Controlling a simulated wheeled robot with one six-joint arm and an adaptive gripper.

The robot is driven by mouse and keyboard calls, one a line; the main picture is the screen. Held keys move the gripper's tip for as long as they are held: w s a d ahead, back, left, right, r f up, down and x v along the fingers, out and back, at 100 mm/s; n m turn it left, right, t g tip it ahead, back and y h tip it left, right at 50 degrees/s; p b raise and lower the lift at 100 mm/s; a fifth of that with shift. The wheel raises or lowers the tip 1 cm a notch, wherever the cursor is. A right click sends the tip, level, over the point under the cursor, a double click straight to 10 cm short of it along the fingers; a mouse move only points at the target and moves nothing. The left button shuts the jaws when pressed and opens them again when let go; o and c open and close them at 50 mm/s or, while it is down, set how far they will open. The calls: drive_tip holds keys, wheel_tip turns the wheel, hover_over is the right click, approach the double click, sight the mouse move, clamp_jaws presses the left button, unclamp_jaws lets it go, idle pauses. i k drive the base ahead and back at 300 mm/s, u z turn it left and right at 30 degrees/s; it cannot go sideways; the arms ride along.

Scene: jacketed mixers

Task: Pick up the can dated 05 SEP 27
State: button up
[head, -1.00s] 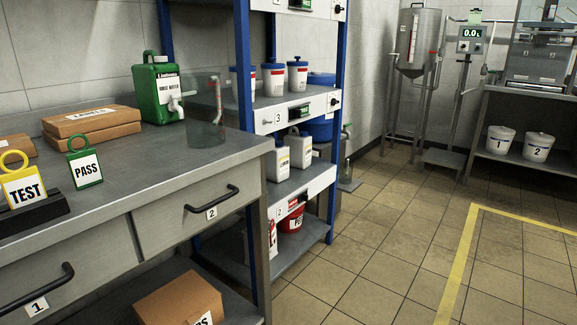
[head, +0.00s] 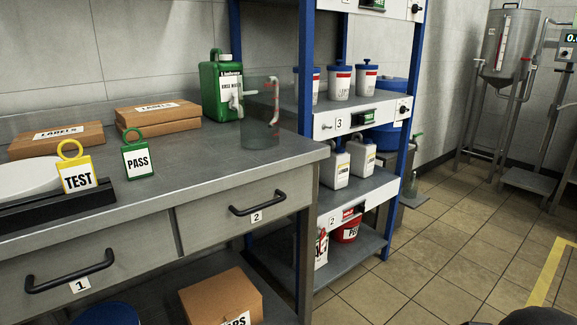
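No date reading 05 SEP 27 can be read on anything in the head view. White containers with blue lids and red bands (head: 340,82) stand in a row on shelf 3 of the blue-framed rack; their small print is too small to read. Two white jug-like cans with labels, a left one (head: 335,168) and a right one (head: 361,158), stand upright on shelf 2 below; their labels are also unreadable. My gripper is not in view.
Tiled floor (head: 440,240) is open right of the rack.

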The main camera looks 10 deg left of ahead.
sight(334, 171)
drive_tip(key=u, duration=0.05)
drive_tip(key=i, duration=1.2)
drive_tip(key=z, duration=0.65)
